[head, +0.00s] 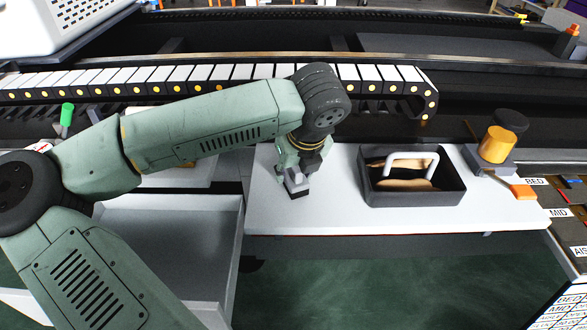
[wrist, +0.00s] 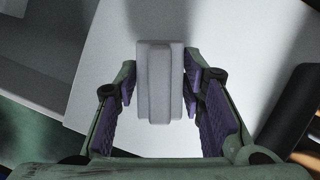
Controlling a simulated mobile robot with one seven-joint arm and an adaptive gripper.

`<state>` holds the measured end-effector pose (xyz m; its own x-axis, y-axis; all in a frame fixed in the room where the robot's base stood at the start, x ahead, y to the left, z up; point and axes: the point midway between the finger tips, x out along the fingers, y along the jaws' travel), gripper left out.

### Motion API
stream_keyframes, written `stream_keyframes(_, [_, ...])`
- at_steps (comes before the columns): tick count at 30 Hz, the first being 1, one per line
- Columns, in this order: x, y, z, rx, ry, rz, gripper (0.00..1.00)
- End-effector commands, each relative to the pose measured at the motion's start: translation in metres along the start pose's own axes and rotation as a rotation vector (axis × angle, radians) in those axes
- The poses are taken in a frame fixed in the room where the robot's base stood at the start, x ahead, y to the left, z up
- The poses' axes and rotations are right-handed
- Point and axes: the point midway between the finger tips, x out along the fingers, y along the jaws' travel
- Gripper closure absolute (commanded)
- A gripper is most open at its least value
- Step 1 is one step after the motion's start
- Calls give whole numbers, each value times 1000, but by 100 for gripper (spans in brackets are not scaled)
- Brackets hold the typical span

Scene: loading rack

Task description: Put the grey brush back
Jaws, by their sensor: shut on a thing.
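The grey brush (wrist: 158,85) is between my gripper's purple-padded fingers in the wrist view, a light grey block seen from above. My gripper (head: 297,170) is shut on it. In the head view the grey brush (head: 297,184) hangs below the fingers with a dark underside, over the left part of the white tabletop (head: 330,218). I cannot tell whether its underside touches the top.
A black caddy (head: 415,198) with a white handle and tan contents stands right of my gripper. An open, empty-looking grey drawer (head: 175,240) lies to the left, lower. An orange cylinder (head: 497,144) stands on a grey block at the right. A cable chain (head: 215,76) runs behind.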

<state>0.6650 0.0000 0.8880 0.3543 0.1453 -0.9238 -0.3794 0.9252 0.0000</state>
Motion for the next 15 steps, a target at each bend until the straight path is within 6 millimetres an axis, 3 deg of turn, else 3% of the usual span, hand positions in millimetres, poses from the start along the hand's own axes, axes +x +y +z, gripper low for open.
stream_keyframes(4, [4, 0, -1, 0, -1, 0, 90])
stream_keyframes(5, [2, 0, -1, 0, -1, 0, 62])
stream_keyframes(13, [2, 0, -1, 0, 0, 0, 44])
stream_keyframes(15, [2, 0, -1, 0, 0, 0, 44])
